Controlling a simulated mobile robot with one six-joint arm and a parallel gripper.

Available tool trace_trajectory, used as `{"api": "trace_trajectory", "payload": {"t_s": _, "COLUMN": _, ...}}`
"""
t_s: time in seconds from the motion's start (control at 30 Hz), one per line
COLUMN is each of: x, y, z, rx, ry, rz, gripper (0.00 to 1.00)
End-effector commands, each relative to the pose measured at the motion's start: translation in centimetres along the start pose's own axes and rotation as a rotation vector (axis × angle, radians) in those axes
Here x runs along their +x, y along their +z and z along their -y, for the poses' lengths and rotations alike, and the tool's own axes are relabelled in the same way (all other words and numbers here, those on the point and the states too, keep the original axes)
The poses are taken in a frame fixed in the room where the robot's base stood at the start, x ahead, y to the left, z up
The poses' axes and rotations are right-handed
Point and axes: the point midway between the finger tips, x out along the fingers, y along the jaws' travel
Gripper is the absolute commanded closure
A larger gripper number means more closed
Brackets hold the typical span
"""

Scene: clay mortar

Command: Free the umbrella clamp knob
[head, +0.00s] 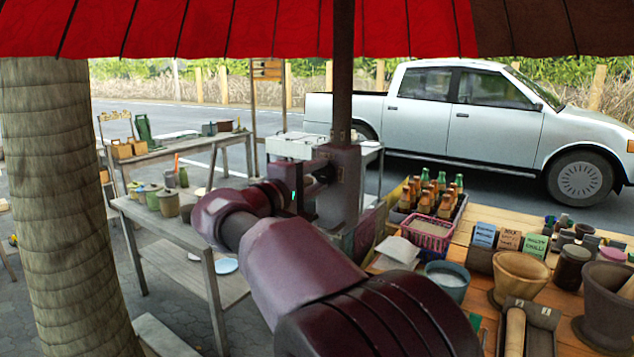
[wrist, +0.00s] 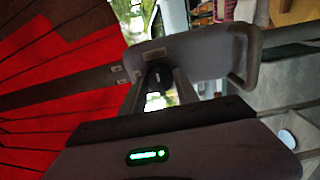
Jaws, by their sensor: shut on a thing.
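The red umbrella (head: 240,28) spreads across the top of the head view, on a dark upright pole (head: 343,85). A grey-purple clamp (head: 346,185) sits around the pole, and its body also fills the upper middle of the wrist view (wrist: 200,58). The dark round clamp knob (wrist: 158,74) sticks out of the clamp towards my gripper (wrist: 158,86). My gripper's two fingers are on either side of the knob and shut on it. In the head view my gripper (head: 312,188) reaches the clamp's left side, and my arm hides part of it.
A wooden stall table (head: 483,270) at right holds a bottle crate (head: 428,208), a pink basket (head: 427,234), mortars and jars. Another table (head: 165,225) with pots stands at left. A palm trunk (head: 72,200) rises at far left. A pickup truck (head: 455,110) is parked behind.

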Motion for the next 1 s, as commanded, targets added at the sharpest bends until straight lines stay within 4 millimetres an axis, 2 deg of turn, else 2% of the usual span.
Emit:
{"api": "trace_trajectory", "payload": {"t_s": 0.43, "x": 0.0, "y": 0.0, "z": 0.0, "rx": 0.008, "ry": 0.0, "rz": 0.0, "gripper": 1.0}}
{"api": "trace_trajectory", "payload": {"t_s": 0.47, "x": 0.0, "y": 0.0, "z": 0.0, "rx": 0.008, "ry": 0.0, "rz": 0.0, "gripper": 0.58}}
{"api": "trace_trajectory", "payload": {"t_s": 0.53, "x": 0.0, "y": 0.0, "z": 0.0, "rx": 0.008, "ry": 0.0, "rz": 0.0, "gripper": 0.44}}
{"api": "trace_trajectory", "payload": {"t_s": 0.57, "x": 0.0, "y": 0.0, "z": 0.0, "rx": 0.008, "ry": 0.0, "rz": 0.0, "gripper": 0.41}}
{"api": "trace_trajectory", "payload": {"t_s": 0.87, "x": -0.1, "y": 0.0, "z": -0.1, "rx": 0.007, "ry": 0.0, "rz": 0.0, "gripper": 0.41}}
{"api": "trace_trajectory", "payload": {"t_s": 1.0, "x": -1.9, "y": -0.1, "z": -0.2, "rx": 0.006, "ry": 0.001, "rz": -0.003, "gripper": 0.41}}
